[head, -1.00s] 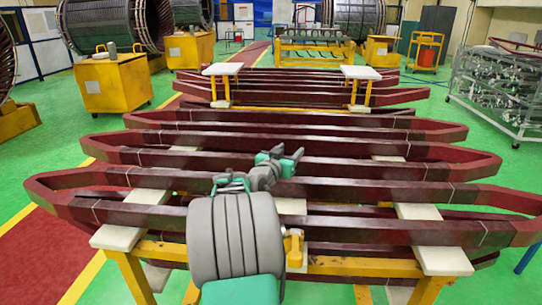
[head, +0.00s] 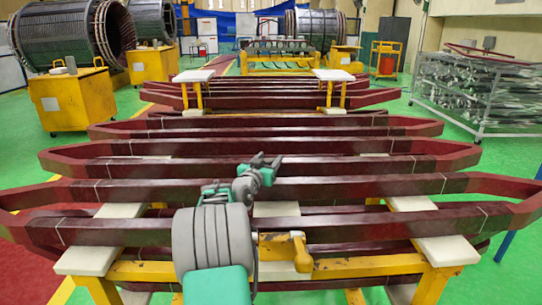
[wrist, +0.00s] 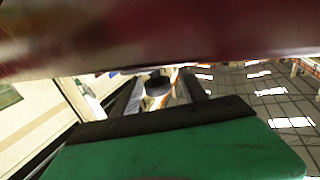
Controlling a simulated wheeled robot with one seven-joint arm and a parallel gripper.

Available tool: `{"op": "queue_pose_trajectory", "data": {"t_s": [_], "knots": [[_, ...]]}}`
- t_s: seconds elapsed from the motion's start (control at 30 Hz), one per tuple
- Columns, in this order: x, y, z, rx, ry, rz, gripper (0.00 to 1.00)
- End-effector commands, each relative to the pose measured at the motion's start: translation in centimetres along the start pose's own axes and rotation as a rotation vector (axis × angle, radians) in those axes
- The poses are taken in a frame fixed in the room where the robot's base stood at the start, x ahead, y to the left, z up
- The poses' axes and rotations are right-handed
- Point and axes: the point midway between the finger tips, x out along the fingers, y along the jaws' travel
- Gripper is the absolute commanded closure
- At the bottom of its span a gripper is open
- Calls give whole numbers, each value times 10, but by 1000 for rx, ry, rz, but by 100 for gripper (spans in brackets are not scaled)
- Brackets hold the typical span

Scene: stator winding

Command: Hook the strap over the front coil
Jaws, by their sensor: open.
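The front coil (head: 350,228) is a long dark red bar loop lying across white blocks, nearest to me. My gripper (head: 266,159) is open in the head view, its two grey fingers pointing up and away, in front of the coil bars behind the front one. I see nothing between the fingers in the head view. In the wrist view my gripper (wrist: 163,92) shows two dark fingers apart, and a blurred dark red bar (wrist: 160,38) crosses close above them. I cannot pick out a strap for certain.
More dark red coils (head: 270,148) lie in rows behind. A yellow stand (head: 370,263) with white blocks (head: 446,250) carries them. Yellow carts (head: 72,97) are at left, a wire rack (head: 476,92) at right. Green floor is open at both sides.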

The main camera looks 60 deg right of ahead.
Motion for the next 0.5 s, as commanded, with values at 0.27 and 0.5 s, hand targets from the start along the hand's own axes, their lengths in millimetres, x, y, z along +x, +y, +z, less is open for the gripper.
{"op": "queue_pose_trajectory", "data": {"t_s": [0.27,0.5], "knots": [[21,1,0,0,0,1,48],[21,3,0,0,0,4,56]]}}
